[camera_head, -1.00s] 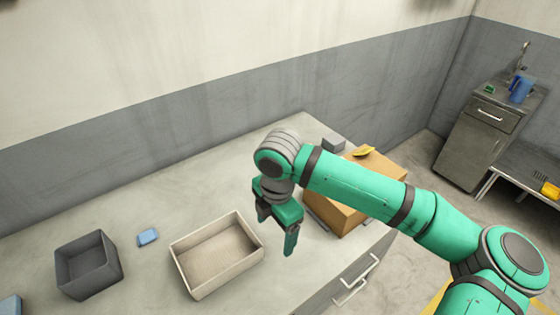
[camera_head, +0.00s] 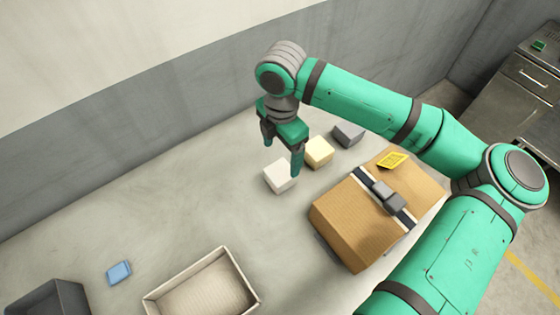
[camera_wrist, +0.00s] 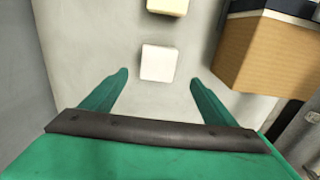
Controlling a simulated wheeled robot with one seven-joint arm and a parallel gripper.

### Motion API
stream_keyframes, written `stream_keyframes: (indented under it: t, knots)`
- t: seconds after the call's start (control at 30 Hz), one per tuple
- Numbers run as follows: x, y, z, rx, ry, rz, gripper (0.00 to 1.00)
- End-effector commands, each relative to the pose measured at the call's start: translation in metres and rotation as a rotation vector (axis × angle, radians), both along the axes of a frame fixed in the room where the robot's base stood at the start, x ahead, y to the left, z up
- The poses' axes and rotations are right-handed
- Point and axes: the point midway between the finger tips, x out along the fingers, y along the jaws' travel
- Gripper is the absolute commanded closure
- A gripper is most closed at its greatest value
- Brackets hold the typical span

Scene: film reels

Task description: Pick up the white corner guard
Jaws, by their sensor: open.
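The white corner guard (camera_head: 279,176) is a small white block lying on the grey counter. It also shows in the wrist view (camera_wrist: 160,63), ahead of and between my fingers. My gripper (camera_head: 283,160) is open and empty above the counter, close to the white block, with one fingertip partly in front of it in the head view. In the wrist view my gripper (camera_wrist: 158,76) has its two green fingers spread wide, one to each side of the block. I cannot tell the exact height between fingertips and block.
A cream block (camera_head: 319,151) and a grey block (camera_head: 348,134) lie just behind and right. A strapped cardboard box (camera_head: 338,222) with a yellow label stands close on the right. An open beige tray (camera_head: 236,268), a blue block (camera_head: 119,272) and a dark bin (camera_head: 72,293) are front left.

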Motion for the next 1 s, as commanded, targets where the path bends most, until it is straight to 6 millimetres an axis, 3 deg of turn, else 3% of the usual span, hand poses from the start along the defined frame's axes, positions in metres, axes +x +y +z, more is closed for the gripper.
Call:
stream_keyframes:
  t: [0.3, 0.57, 0.83, 1.0]
  knots:
    - [0.0, 0.0, -0.043, -0.001, 0.002, -0.001, 0.2]
    - [0.0, 0.0, -0.061, -0.001, 0.002, -0.001, 0.2]
    - [0.002, 0.002, -0.097, 0.0, 0.001, -0.001, 0.2]
    - [0.002, 0.001, -0.105, 0.0, 0.0, -0.001, 0.2]
